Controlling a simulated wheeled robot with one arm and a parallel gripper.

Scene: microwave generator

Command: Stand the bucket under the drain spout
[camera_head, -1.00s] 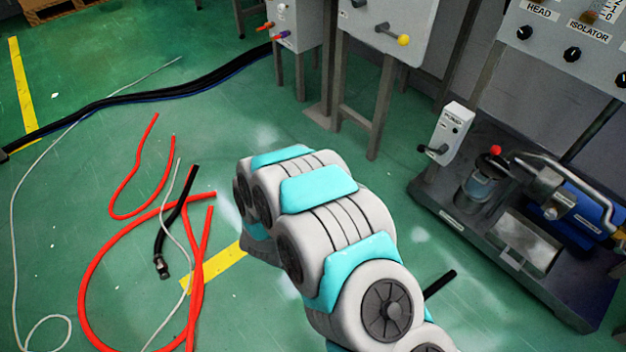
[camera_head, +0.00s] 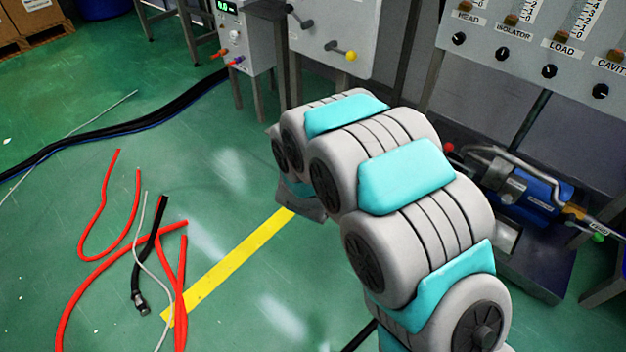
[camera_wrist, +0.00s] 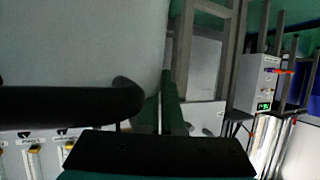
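I cannot make out a bucket or a drain spout in either view. My arm fills the middle of the head view and hides part of the floor and the pump stand. The end of my arm is turned away there, so my gripper does not show clearly. In the wrist view, dark parts at the bottom seem to belong to my gripper (camera_wrist: 160,155). Whether its fingers are open or shut cannot be told.
Red hoses (camera_head: 72,290) and a black hose end (camera_head: 138,300) lie on the green floor at left, near a yellow stripe (camera_head: 235,262). A black cable bundle (camera_head: 120,128) crosses behind. Grey cabinets (camera_head: 340,35) and a blue pump (camera_head: 530,190) stand at back and right.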

